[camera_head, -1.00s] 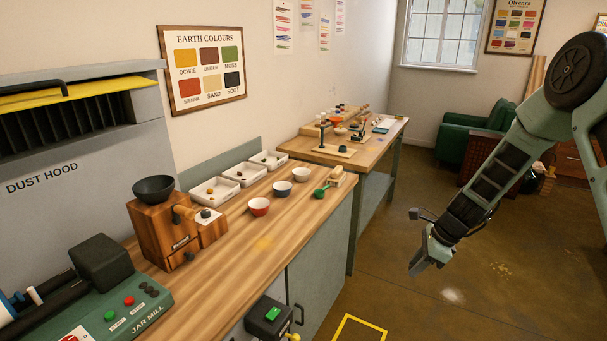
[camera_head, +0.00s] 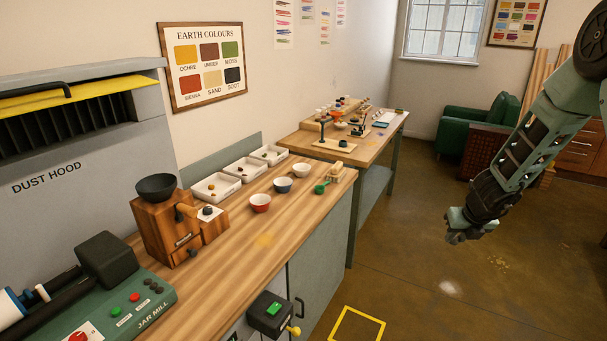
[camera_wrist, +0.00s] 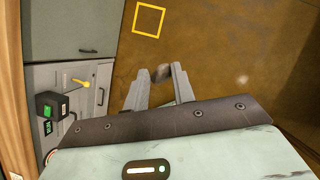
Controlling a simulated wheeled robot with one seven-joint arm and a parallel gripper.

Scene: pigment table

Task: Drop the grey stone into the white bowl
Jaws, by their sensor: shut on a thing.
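My gripper (camera_head: 462,235) hangs over the floor, well to the right of the bench and away from the bowl. In the wrist view my gripper (camera_wrist: 158,78) has its two fingers a little apart, with a small dull grey-brown lump, the grey stone (camera_wrist: 162,71), between their tips. The stone is hard to make out against the brown floor there, and I cannot pick it out in the head view. The wrist view does not show the bowl.
A red bowl (camera_head: 260,203) and a blue bowl (camera_head: 283,185) stand beside the white one. Three white trays (camera_head: 232,196) line the wall behind. A wooden mill (camera_head: 165,225) stands left. Open floor lies below my gripper.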

